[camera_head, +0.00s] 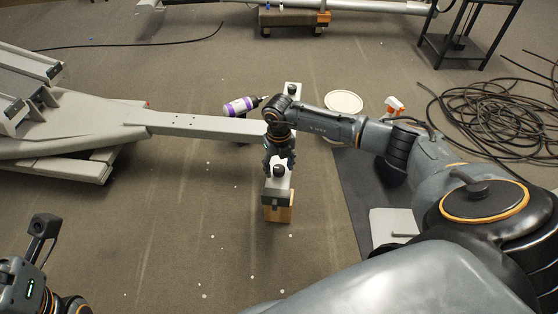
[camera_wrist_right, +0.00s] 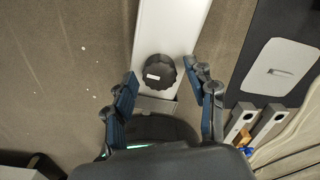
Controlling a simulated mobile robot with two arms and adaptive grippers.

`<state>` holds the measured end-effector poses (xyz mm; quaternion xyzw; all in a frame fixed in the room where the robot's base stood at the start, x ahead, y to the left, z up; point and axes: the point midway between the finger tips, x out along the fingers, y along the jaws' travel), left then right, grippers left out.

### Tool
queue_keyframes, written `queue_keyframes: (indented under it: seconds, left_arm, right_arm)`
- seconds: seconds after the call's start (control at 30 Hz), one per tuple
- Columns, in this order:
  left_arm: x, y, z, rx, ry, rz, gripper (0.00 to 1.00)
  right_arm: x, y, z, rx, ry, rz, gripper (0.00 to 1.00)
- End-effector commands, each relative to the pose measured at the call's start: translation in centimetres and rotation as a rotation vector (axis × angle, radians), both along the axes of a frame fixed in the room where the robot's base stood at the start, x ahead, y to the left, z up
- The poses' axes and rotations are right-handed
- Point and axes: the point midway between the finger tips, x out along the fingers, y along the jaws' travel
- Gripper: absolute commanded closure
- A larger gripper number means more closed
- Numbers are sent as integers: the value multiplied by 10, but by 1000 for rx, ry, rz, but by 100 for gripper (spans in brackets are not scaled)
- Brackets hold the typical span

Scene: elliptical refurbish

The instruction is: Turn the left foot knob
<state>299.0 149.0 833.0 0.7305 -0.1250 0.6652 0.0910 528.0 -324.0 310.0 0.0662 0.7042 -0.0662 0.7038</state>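The elliptical's grey beam (camera_head: 205,123) runs in from the left to a pale cross foot bar. A black round knob (camera_head: 279,171) sits on the near end of that bar, above a wooden block (camera_head: 278,214). The knob also shows in the right wrist view (camera_wrist_right: 159,73), on the pale foot bar (camera_wrist_right: 172,25). My right gripper (camera_head: 279,160) is over the near end, partly hidden by its own wrist. In the wrist view its fingers (camera_wrist_right: 160,69) are spread either side of the knob, with gaps. Of my left arm (camera_head: 38,270), only part shows at lower left; its fingertips are out of view.
A second black knob (camera_head: 292,88) is on the far end of the foot bar. A purple-white bottle (camera_head: 240,106) lies by the beam. A white plate (camera_head: 343,102), an orange-white spray bottle (camera_head: 394,106) and coiled black cable (camera_head: 495,115) lie right. Floor at front left is open.

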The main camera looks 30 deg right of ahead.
Motion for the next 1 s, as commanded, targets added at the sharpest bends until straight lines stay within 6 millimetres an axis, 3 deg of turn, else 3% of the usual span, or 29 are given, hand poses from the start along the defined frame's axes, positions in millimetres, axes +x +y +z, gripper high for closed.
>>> queue_keyframes:
  seconds: [0.37,0.8,1.0]
  left_arm:
    - [0,0,1,4,-5,1,60]
    - [0,0,1,1,-3,1,60]
    - [0,0,1,1,-3,1,60]
  right_arm:
    - [1,0,7,0,-2,0,41]
    - [1,-1,93,-1,-4,0,41]
    - [0,0,116,0,-1,0,41]
